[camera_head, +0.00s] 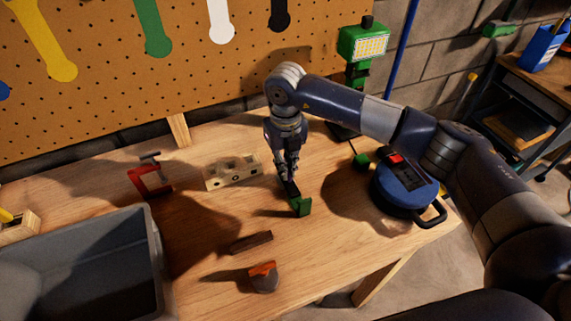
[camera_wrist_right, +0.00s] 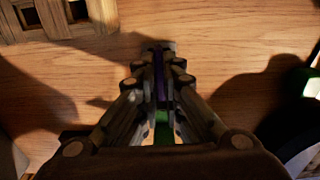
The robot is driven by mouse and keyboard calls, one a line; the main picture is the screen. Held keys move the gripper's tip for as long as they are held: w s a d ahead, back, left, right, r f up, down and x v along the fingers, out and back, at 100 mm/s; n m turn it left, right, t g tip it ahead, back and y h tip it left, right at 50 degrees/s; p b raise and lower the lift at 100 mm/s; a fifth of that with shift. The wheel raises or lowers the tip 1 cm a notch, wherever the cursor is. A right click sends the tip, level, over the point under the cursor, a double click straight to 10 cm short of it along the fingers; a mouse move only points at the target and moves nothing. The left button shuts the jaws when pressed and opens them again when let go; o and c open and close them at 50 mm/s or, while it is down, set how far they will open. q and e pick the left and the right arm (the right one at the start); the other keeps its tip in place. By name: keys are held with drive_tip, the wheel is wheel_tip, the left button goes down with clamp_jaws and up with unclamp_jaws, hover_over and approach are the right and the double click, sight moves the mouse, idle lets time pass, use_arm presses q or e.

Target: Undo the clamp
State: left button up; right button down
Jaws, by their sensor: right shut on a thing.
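My right gripper (camera_head: 287,173) points down over the middle of the workbench. It is shut on a small tool with a dark bar and a green end block (camera_head: 301,206), close to the bench top. In the right wrist view the fingers (camera_wrist_right: 160,62) close around a dark, purplish bar, with green (camera_wrist_right: 164,130) showing between them nearer the camera. I cannot tell for sure whether this is a clamp. A red C-shaped clamp (camera_head: 141,178) stands on the bench at the left, apart from the gripper. My left gripper is not in view.
A pale wooden block with holes (camera_head: 232,171) lies left of the gripper. A grey bin (camera_head: 155,265), a dark bar (camera_head: 251,242) and an orange-topped tool (camera_head: 263,277) lie nearer.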

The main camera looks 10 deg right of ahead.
drive_tip(key=shift+f+n+b, duration=0.2)
drive_tip(key=shift+n+b, duration=0.5)
drive_tip(key=shift+b, duration=0.4)
drive_tip(key=n+b, duration=0.7)
drive_tip(key=shift+s+f+b, duration=0.1)
drive_tip(key=shift+b, duration=0.25)
drive_tip(key=shift+s+n+b, duration=0.15)
drive_tip(key=shift+n+b, duration=1.35)
drive_tip(key=shift+n, duration=0.6)
drive_tip(key=c, duration=1.7)
unclamp_jaws()
